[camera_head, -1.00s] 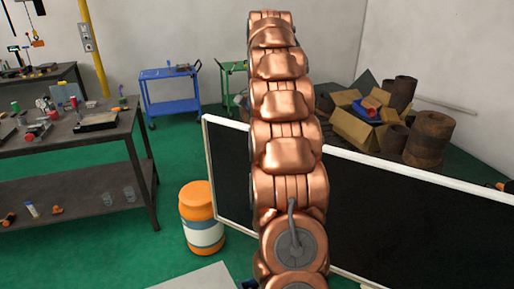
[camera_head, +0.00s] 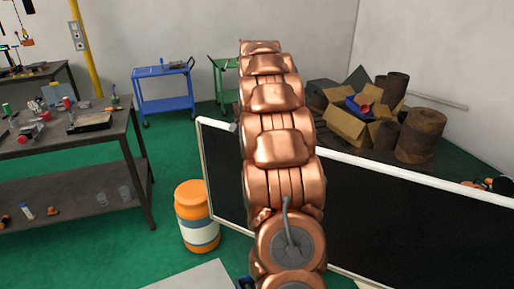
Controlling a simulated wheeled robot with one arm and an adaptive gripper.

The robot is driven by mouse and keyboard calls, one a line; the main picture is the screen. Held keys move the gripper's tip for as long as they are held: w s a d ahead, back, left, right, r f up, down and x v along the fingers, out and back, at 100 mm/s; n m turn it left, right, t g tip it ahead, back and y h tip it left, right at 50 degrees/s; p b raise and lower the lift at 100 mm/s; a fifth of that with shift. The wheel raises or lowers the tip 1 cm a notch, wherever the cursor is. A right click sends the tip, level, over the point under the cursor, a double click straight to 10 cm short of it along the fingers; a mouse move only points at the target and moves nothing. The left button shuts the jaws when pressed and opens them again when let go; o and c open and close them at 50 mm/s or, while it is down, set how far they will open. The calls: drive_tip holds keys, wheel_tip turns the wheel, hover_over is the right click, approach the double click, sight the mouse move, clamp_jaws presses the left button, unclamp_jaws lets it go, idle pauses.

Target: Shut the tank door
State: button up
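I cannot tell for sure which part is the tank door. A large dark panel with a white frame (camera_head: 420,226) stands across the middle and right, partly hidden by my copper arm, which rises up the centre. A small grey piece shows by the panel's top edge, left of my arm; I cannot tell what it is. An orange and white drum (camera_head: 197,216) stands on the floor left of the panel. My gripper is not in view.
A dark workbench (camera_head: 60,190) with tools stands at left. A blue cart (camera_head: 164,90) and a green cart (camera_head: 222,90) stand at the back. Cardboard boxes (camera_head: 350,127) and rusty cylinders (camera_head: 420,135) sit behind the panel. Green floor is open between bench and drum.

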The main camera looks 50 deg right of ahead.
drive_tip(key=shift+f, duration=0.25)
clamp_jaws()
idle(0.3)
